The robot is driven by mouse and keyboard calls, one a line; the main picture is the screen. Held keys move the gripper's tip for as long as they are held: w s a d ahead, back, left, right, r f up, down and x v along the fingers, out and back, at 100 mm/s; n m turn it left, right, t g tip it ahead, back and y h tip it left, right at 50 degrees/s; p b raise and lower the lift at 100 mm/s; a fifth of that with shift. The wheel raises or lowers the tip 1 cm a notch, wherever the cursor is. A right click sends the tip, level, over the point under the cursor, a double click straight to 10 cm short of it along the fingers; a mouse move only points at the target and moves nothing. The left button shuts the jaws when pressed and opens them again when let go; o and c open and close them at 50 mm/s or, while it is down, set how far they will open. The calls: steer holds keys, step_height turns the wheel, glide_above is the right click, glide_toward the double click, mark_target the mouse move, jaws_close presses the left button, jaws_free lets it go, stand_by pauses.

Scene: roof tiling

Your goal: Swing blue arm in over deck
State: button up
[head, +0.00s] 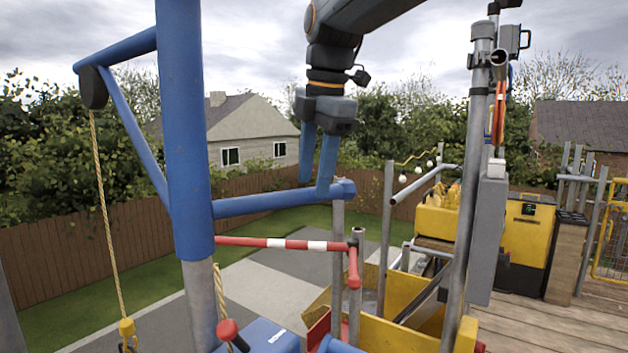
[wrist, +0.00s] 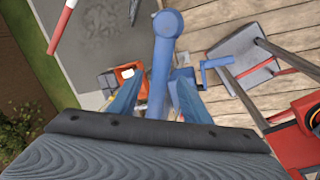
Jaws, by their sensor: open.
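The blue arm (head: 120,46) is the jib at the top of a thick blue post (head: 183,130), braced by a diagonal strut. It points left, out past the deck over the ground, with a dark pulley (head: 93,87) at its tip. A rope hangs from the pulley to a yellow hook block (head: 127,328). A blue handle bar (head: 262,203) sticks out right from the post and ends in a blue knob. My gripper (head: 316,183) is open at this bar near the knob. In the wrist view the bar (wrist: 164,60) runs between the spread fingers; contact cannot be told.
A red-and-white barrier bar (head: 290,244) crosses just below the handle bar. Grey scaffold poles (head: 386,230) and a tall pole (head: 470,190) stand to the right. A yellow bin (head: 390,330) is below; wooden decking (head: 560,325) lies at right.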

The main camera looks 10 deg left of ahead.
steer(key=shift+x, duration=1.2)
jaws_close()
steer(key=shift+d, duration=0.15)
